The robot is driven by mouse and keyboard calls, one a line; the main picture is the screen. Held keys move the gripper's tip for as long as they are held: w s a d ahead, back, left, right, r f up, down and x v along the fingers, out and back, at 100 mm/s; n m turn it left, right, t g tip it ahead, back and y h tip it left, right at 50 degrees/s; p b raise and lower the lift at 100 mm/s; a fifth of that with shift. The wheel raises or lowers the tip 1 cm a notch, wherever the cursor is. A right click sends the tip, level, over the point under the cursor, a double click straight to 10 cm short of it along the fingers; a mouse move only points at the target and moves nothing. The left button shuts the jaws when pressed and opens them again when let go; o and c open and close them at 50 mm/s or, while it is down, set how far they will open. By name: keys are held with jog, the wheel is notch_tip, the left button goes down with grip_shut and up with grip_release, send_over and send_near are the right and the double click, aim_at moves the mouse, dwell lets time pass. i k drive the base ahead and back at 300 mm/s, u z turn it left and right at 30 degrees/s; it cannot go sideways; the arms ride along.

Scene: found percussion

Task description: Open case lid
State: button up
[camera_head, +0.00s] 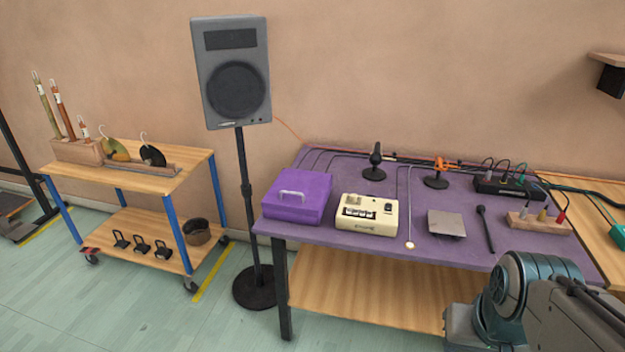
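A purple case (297,197) sits at the left end of the purple-topped table (340,163). Its lid looks closed, and a pale handle (292,193) shows on top. My arm comes in at the lower right, in front of the table and well apart from the case. My gripper itself cannot be made out in this view, so I cannot see its fingers.
A cream device (367,214) stands just right of the case. A grey plate (446,223), a black microphone (485,228) and small stands (375,164) are farther right. A speaker (232,75) on a pole stands left of the table. A wooden cart (190,178) is at the left.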

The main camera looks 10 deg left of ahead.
aim_at(294, 190)
jog(key=k, duration=0.6)
jog(key=u, duration=0.6)
jog(key=i, duration=0.4)
jog(key=u, duration=0.85)
jog(key=i, duration=0.65)
jog(key=z, duration=0.55)
jog(key=i, duration=0.75)
jog(key=z, duration=0.85)
